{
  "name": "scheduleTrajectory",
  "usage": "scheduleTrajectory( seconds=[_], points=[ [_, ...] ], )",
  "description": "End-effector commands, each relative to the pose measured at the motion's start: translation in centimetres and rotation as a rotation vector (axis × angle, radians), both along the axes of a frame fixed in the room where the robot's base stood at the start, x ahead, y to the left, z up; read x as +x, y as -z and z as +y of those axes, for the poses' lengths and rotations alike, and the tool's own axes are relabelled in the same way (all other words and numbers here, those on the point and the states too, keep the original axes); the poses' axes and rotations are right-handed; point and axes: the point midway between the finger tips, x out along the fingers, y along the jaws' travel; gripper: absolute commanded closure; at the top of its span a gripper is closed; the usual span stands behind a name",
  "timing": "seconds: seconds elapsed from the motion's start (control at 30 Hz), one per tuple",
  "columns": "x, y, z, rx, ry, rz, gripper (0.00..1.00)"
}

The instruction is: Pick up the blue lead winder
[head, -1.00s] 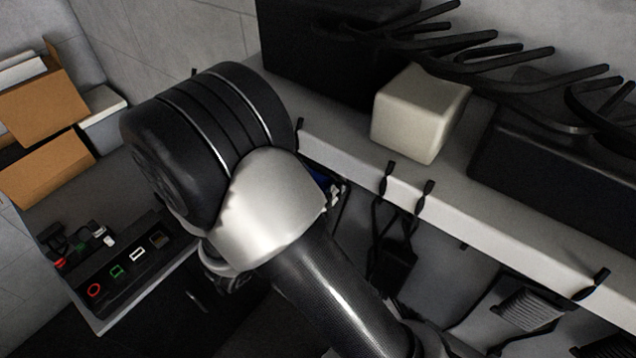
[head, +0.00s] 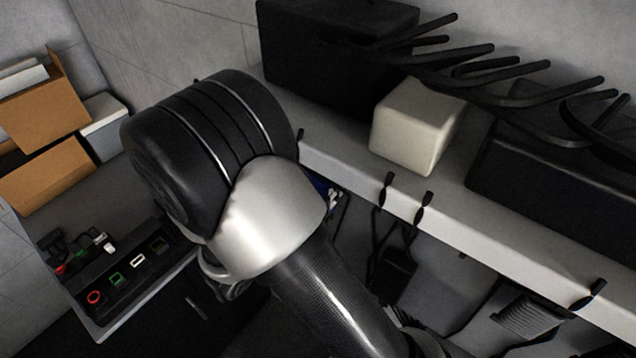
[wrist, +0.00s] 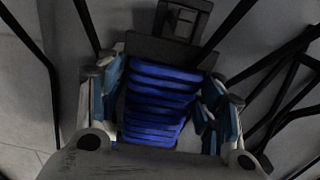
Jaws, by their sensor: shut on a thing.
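The blue lead winder (wrist: 158,98) is a ribbed blue block with a dark frame at its upper end. In the wrist view it fills the space between the two fingers of my gripper (wrist: 160,108), which is shut on it. The fingers sit along its left and right sides. In the head view a small patch of blue (head: 325,188) shows just right of my arm's silver joint. My arm hides most of the winder and the gripper there.
A shelf (head: 340,160) with black hooks along its edge holds a cream block (head: 415,128) and dark cases. A black adapter (head: 396,262) hangs below it. Dark rods or cables surround the gripper. Left are cardboard boxes (head: 50,175) and a panel with coloured outlines (head: 125,275).

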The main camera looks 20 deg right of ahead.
Motion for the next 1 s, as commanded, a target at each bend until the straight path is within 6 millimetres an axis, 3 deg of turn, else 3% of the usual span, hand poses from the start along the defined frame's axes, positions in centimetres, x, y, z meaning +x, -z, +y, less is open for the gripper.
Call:
scheduleTrajectory(
  seconds=[0.1, 0.37, 0.6, 0.63, 0.67, 1.0],
  points=[
    [-0.1, -1.3, 0.3, 0.0, -0.003, -0.001, 0.69],
    [-3.5, -0.9, 5.1, 0.0, -0.009, -0.001, 0.69],
    [-8.3, -1.0, 11.8, 0.0, -0.011, -0.002, 0.69],
    [-9.0, -1.0, 12.6, 0.001, -0.01, -0.001, 0.71],
    [-9.6, -1.0, 13.5, 0.001, -0.009, -0.002, 0.78],
    [-15.9, -0.9, 21.9, 0.001, -0.005, -0.002, 0.79]
  ],
)
